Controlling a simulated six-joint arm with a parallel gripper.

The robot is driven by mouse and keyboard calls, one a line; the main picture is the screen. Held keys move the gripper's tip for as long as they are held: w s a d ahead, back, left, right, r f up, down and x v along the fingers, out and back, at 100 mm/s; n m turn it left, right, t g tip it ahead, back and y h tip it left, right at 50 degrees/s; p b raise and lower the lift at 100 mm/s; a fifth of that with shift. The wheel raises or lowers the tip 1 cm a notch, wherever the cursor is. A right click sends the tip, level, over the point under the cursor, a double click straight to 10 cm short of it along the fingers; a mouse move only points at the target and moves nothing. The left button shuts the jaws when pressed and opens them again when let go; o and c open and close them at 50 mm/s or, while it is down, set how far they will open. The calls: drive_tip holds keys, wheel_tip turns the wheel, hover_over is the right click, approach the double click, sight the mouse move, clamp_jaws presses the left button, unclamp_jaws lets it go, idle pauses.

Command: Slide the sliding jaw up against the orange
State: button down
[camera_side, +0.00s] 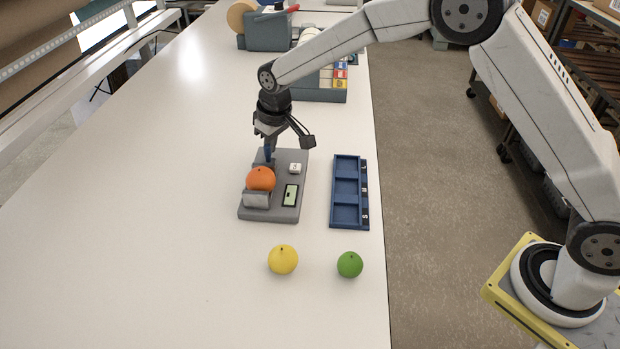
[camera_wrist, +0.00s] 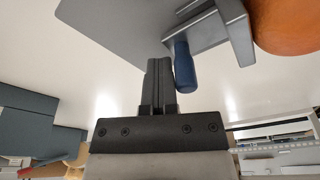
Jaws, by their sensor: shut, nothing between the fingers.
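The orange (camera_side: 260,179) rests on the grey measuring base (camera_side: 289,212), against a grey fixed jaw (camera_side: 256,200) at its near side. The sliding jaw (camera_wrist: 238,30) shows in the wrist view as a grey upright with a blue handle (camera_wrist: 184,66); the orange (camera_wrist: 285,25) is close beside it, and I cannot tell if they touch. In the side view the blue handle (camera_side: 268,153) is partly hidden by my gripper. My gripper (camera_wrist: 160,64) is shut and empty, its fingertips right beside the blue handle.
A yellow fruit (camera_side: 282,260) and a green fruit (camera_side: 350,265) lie on the white table in front. A blue three-compartment tray (camera_side: 347,190) stands right of the base, empty. The table's left side is clear.

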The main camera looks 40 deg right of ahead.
drive_tip(key=shift+s+a, duration=0.4)
drive_tip(key=shift+a, duration=0.05)
idle(1.0)
drive_tip(key=shift+w+d, duration=0.3)
idle(0.4)
drive_tip(key=shift+r, duration=0.1)
drive_tip(key=w+v, duration=0.1)
drive_tip(key=v, duration=0.5)
drive_tip(key=shift+a+r, duration=0.15)
drive_tip(key=shift+r, duration=0.35)
idle(0.3)
drive_tip(key=shift+w, duration=0.1)
drive_tip(key=s+d+f+m, duration=0.1)
drive_tip(key=s+d, duration=0.3)
drive_tip(key=s, duration=0.5)
drive_tip(key=s+d+f+m, duration=0.1)
drive_tip(key=s+d, duration=0.3)
drive_tip(key=s, duration=0.5)
drive_tip(key=s+d+f+m, duration=0.1)
drive_tip(key=s+d+f, duration=0.2)
drive_tip(key=s, duration=0.6)
drive_tip(key=shift+s+d+f+h, duration=0.2)
drive_tip(key=shift+s+d+h, duration=0.1)
drive_tip(key=shift+d, duration=0.8)
